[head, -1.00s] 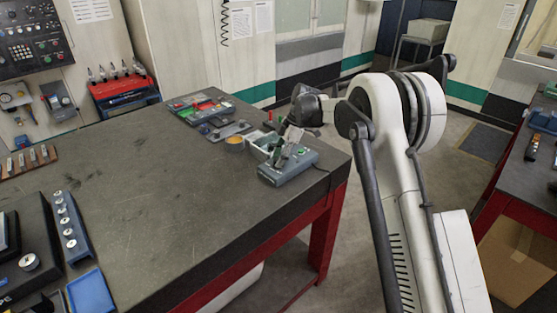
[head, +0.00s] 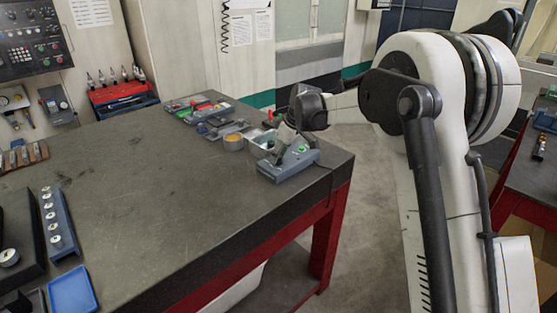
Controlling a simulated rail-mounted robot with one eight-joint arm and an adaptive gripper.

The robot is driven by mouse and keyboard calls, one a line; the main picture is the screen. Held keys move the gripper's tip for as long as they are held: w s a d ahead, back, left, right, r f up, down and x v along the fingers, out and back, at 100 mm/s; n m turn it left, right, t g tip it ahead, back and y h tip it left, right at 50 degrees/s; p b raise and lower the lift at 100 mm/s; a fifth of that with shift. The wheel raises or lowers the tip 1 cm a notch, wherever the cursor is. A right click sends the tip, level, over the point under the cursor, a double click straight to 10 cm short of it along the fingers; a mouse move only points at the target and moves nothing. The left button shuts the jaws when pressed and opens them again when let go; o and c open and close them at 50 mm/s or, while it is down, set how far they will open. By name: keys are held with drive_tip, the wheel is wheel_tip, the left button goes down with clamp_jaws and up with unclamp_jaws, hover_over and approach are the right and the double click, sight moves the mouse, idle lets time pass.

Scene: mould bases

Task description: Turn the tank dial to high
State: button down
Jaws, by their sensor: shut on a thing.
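The tank (head: 290,172) is a low grey-blue box with a green button, near the far right corner of the workbench. My gripper (head: 283,149) reaches down onto its top from the right and is small in the view. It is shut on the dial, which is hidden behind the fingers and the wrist. I cannot read the dial's setting.
The dark workbench (head: 150,200) has a wide clear middle. A blue tray (head: 72,290) and a knob rack (head: 54,220) are at the near left.

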drive_tip(key=m+h+b, duration=0.1)
drive_tip(key=m, duration=0.2)
drive_tip(key=m+t+h+b, duration=0.1)
drive_tip(key=m, duration=0.2)
drive_tip(key=shift+s+a+b, duration=0.1)
drive_tip(key=shift+b, duration=0.2)
drive_tip(key=m+t+h, duration=0.1)
drive_tip(key=m, duration=0.2)
drive_tip(key=shift+m+b, duration=0.4)
drive_tip(key=shift+a+m+h+b, duration=0.1)
drive_tip(key=shift+m+h+b, duration=0.2)
drive_tip(key=shift+m+h, duration=0.85)
drive_tip(key=shift+m+y, duration=0.35)
drive_tip(key=shift+m, duration=0.3)
drive_tip(key=c, duration=1.4)
unclamp_jaws()
drive_tip(key=v, duration=1.2)
